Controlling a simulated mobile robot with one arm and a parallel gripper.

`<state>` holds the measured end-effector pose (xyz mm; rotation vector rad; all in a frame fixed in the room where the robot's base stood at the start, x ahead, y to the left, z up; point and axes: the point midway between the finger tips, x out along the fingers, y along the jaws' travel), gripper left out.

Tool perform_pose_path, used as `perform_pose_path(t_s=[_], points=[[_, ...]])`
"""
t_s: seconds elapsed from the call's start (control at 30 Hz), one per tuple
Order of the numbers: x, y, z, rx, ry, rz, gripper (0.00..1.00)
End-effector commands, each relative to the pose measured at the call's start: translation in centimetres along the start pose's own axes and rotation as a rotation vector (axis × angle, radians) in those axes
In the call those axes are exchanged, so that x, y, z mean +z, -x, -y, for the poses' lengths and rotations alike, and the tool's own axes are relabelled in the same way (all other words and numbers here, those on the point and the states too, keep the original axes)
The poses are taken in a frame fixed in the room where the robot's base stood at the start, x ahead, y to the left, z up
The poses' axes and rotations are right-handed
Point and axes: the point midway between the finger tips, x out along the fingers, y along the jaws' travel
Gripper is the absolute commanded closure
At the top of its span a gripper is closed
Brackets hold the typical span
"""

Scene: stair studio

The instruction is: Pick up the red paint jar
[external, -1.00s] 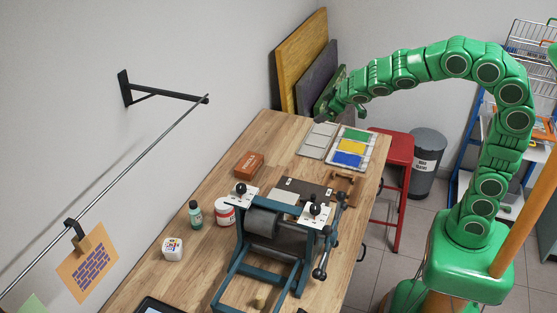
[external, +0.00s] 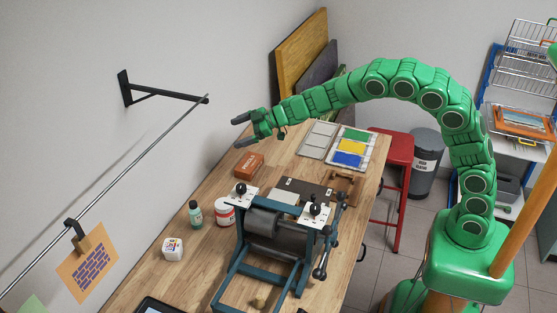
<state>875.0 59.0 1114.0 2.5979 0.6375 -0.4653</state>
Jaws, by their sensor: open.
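A white jar with a red band (external: 225,212), the likely red paint jar, stands upright on the wooden table, close behind the left side of the press. My gripper (external: 240,131) is open and empty, with its fingers pointing left. It appears high above the back part of the table, farther back than the jar. Nothing touches the jar. The press hides part of its right side.
A wall rail (external: 110,190) runs along the left.

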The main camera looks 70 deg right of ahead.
Motion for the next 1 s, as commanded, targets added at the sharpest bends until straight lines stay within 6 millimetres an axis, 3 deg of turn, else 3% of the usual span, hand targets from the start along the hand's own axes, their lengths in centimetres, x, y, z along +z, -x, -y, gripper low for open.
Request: perform_pose_path(t_s=[0.1,0.3,0.6,1.0], points=[[0.8,-2.5,2.9,-0.114,0.006,-0.040,0.06],[2.1,-5.5,8.1,-0.321,0.001,-0.102,0.06],[5.1,-7.1,15.6,-0.608,-0.030,-0.146,0.06],[5.7,-8.2,18.4,-0.684,-0.041,-0.151,0.06]])
